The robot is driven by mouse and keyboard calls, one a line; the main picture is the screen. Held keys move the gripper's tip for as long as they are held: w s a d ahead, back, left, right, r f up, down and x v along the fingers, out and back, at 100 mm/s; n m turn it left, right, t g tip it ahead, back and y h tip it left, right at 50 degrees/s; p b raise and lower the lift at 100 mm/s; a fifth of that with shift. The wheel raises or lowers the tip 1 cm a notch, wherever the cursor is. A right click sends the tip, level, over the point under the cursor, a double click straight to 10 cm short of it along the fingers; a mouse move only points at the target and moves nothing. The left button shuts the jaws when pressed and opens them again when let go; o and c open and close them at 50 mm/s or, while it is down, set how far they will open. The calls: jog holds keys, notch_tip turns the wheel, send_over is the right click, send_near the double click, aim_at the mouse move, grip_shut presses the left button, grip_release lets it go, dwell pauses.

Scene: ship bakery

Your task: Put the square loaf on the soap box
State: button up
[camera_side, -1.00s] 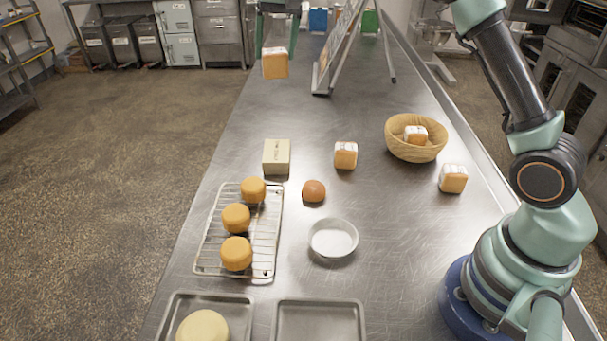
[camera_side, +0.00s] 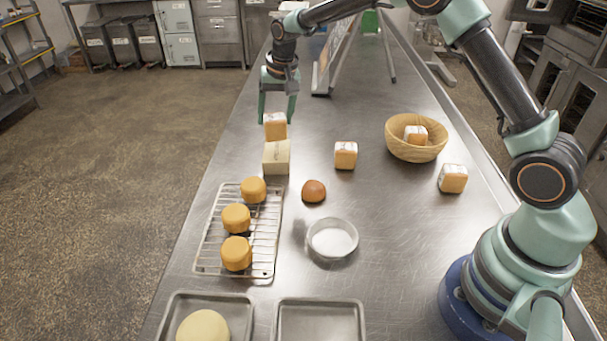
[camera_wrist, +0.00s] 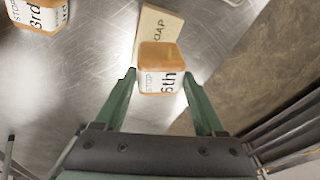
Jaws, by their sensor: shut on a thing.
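My gripper (camera_side: 276,119) points down at the far left of the counter, shut on a square loaf (camera_side: 275,130) with an orange-brown crust and a white label. The wrist view shows this loaf (camera_wrist: 160,55) between the green fingers (camera_wrist: 160,75), with "6th" and "STOP" on its label. The soap box (camera_side: 276,158) is a beige block standing on the counter. In the side view the loaf appears just above and behind it. In the wrist view the loaf covers part of the soap box (camera_wrist: 155,25). I cannot tell whether they touch.
Other labelled loaves stand to the right (camera_side: 345,156), (camera_side: 453,179), and one lies in a wooden basket (camera_side: 403,153). A brown bun (camera_side: 313,191), a white dish (camera_side: 333,240) and a wire rack (camera_side: 265,240) with round loaves are nearer. A sign stand (camera_side: 322,75) is behind.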

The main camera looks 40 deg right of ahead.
aim_at(276, 129)
jog(key=shift+s+x, duration=0.25)
jog(key=shift+x, duration=0.7)
jog(key=shift+s+x, duration=0.2)
jog(key=shift+x, duration=0.75)
jog(key=shift+f, duration=0.2)
jog(key=o, duration=1.4)
jog(key=shift+c, duration=0.2)
jog(key=v, duration=1.3)
jog(key=s+r+n+t, duration=0.1)
jog(key=s+r+n, duration=0.2)
jog(key=s+r, duration=0.6)
jog(key=s+f+n+t, duration=0.1)
jog(key=s+f+n, duration=0.2)
jog(key=s, duration=1.3)
jog(key=shift+s+d+f+t, duration=0.25)
jog(key=shift+d+f+t, duration=0.2)
jog(key=shift+f, duration=0.2)
